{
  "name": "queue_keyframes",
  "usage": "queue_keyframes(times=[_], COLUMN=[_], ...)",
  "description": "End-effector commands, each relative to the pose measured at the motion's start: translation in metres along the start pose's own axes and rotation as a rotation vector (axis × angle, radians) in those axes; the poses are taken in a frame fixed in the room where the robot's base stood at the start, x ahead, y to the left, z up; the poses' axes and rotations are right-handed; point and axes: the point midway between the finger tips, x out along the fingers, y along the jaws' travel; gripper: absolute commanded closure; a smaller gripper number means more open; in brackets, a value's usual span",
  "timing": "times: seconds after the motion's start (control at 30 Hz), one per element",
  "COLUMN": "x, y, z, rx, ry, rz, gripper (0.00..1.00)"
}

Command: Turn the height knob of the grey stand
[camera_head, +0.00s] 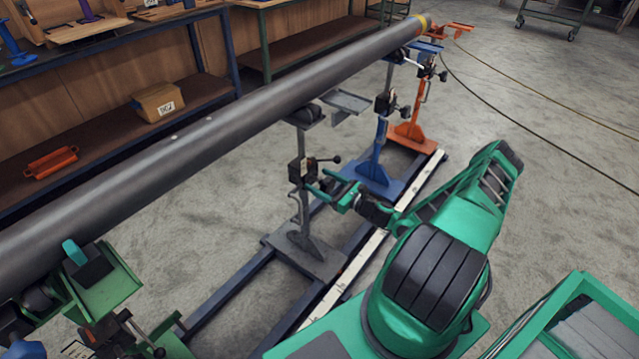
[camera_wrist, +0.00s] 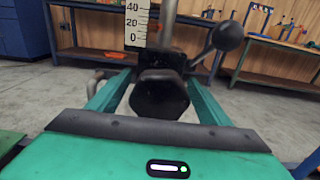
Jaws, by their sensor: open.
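The grey stand (camera_head: 302,215) holds up the middle of the long pipe. It has a grey post, a flat grey foot and a dark clamp block with a black ball-ended lever. My gripper (camera_head: 325,186) is at the block's near right side with its green fingers pointing at it. In the wrist view, a black faceted knob (camera_wrist: 160,97) sits between the two open fingers of my gripper (camera_wrist: 152,84). Whether either finger touches the knob is unclear. The ball lever (camera_wrist: 228,36) rises to the right, above the right finger. A white scale plate (camera_wrist: 137,20) stands behind the knob.
The dark pipe (camera_head: 200,125) runs diagonally overhead. Blue (camera_head: 377,170) and orange (camera_head: 409,130) stands are beyond, and a green stand (camera_head: 105,285) is at lower left. A rail frame (camera_head: 235,285) lies on the floor.

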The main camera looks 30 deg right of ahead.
Motion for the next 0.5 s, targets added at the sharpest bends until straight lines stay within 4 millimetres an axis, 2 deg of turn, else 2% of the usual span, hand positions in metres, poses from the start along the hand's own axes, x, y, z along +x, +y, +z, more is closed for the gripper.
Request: queue_keyframes(times=[0.2, 0.37, 0.4, 0.5], x=[0.0001, 0.0001, 0.0000, 0.0001], y=[0.0001, 0.0003, 0.0002, 0.0002], z=[-0.0001, -0.0001, -0.0001, -0.0001], rx=[0.000, 0.000, 0.000, -0.001], ry=[0.000, 0.000, 0.000, 0.000], rz=[0.000, 0.000, 0.000, 0.000], gripper=[0.28, 0.66, 0.69, 0.69])
